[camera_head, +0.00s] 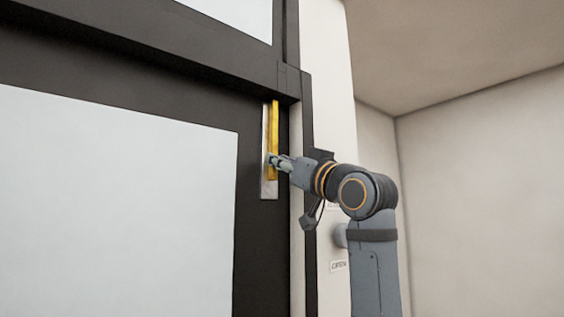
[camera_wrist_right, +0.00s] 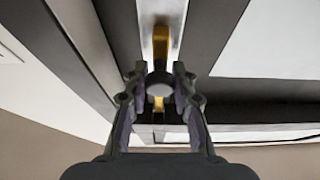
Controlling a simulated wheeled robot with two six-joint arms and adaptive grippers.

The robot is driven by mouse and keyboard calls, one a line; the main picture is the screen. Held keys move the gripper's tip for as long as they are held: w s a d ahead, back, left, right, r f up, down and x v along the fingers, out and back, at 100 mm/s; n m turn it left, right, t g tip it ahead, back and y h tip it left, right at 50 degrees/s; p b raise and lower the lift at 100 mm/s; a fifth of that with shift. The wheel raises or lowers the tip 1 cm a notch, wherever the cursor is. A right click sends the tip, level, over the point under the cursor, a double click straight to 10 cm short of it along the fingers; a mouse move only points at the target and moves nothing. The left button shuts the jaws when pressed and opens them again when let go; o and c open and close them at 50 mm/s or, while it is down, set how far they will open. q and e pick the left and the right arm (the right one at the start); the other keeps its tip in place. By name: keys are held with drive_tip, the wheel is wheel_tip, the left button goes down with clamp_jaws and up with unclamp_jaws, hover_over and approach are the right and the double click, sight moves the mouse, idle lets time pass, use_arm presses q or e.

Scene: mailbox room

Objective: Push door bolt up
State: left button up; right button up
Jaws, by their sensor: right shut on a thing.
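The door bolt (camera_head: 274,128) is a yellow upright bar on a narrow silver plate (camera_head: 268,190), near the top right edge of the dark door frame. The bolt's upper end reaches close to the frame's top crosspiece. My right gripper (camera_head: 273,161) comes from the right and is at the bolt's lower part. In the right wrist view, the yellow bolt (camera_wrist_right: 162,42) runs between the fingers, and my right gripper (camera_wrist_right: 159,72) is shut on a round grey knob (camera_wrist_right: 160,88) of the bolt. My left gripper is in neither view.
The door has a large pale panel (camera_head: 120,200) in a dark frame (camera_head: 262,250). A dark crosspiece (camera_head: 180,55) runs above it. A white wall strip with a small label (camera_head: 338,266) stands right of the door. The space at the far right is open.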

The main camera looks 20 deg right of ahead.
sight(276, 138)
drive_tip(key=shift+w, duration=0.1)
clamp_jaws()
drive_tip(key=shift+r, duration=2.55)
drive_tip(key=o, duration=1)
unclamp_jaws()
drive_tip(key=shift+c, duration=0.2)
drive_tip(key=shift+s, duration=0.2)
drive_tip(key=shift+f, duration=0.1)
drive_tip(key=shift+d, duration=0.1)
drive_tip(key=v, duration=1.1)
drive_tip(key=shift+s+f, duration=0.25)
drive_tip(key=shift+s, duration=0.1)
